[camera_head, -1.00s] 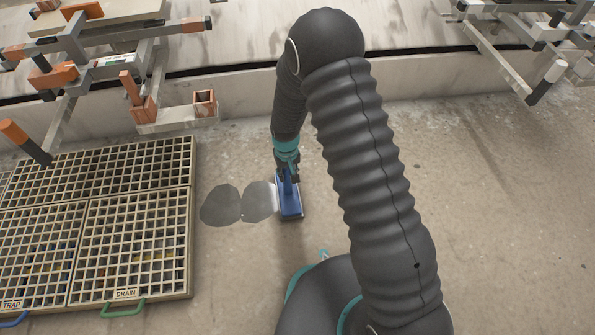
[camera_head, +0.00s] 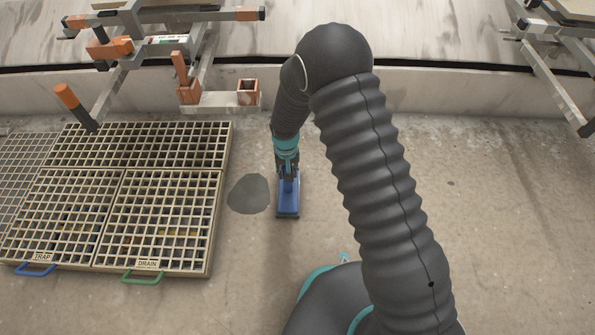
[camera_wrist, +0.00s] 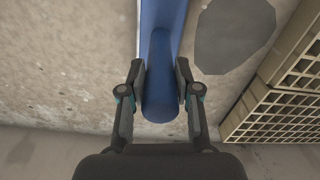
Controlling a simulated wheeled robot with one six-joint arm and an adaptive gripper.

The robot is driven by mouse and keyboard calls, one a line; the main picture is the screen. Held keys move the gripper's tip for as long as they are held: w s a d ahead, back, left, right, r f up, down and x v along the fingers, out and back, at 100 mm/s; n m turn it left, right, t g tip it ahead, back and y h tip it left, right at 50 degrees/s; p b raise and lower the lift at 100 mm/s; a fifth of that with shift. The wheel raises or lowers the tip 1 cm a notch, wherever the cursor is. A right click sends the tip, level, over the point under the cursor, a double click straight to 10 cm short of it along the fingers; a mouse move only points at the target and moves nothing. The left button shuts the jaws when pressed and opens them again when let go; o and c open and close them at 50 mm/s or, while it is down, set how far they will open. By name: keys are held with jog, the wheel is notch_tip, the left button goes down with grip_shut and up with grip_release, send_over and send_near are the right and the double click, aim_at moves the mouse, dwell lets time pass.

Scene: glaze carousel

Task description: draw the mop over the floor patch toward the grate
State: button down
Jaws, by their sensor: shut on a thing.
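The blue mop (camera_head: 288,198) rests on the floor, its head just right of the dark floor patch (camera_head: 248,194). My gripper (camera_head: 287,172) is above the mop head and shut on its blue handle; the wrist view shows the handle (camera_wrist: 159,85) between both fingers (camera_wrist: 159,92). The patch is a single dark grey blob between the mop and the grate (camera_head: 160,220). It also shows in the wrist view (camera_wrist: 233,35), beside the mop and apart from the grate (camera_wrist: 275,115). The grate has panels labelled TRAP and DRAIN.
A green handle (camera_head: 142,277) and a blue handle (camera_head: 35,269) stick out at the grate's front edge. A metal rack with orange-brown blocks (camera_head: 188,93) stands behind the grate. A low wall (camera_head: 400,100) runs along the back. The floor to the right is clear.

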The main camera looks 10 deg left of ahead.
jog(key=s+a+b, duration=0.1)
jog(key=s+a, duration=0.1)
jog(key=a, duration=0.8)
jog(key=s+a+b, duration=0.1)
jog(key=s+a, duration=0.2)
jog(key=a, duration=0.6)
notch_tip(320, 180, up, 7)
jog(key=d+p, duration=0.1)
jog(key=p, duration=0.2)
jog(key=shift+w+d+f, duration=0.2)
jog(key=shift+w, duration=0.15)
dwell(0.5)
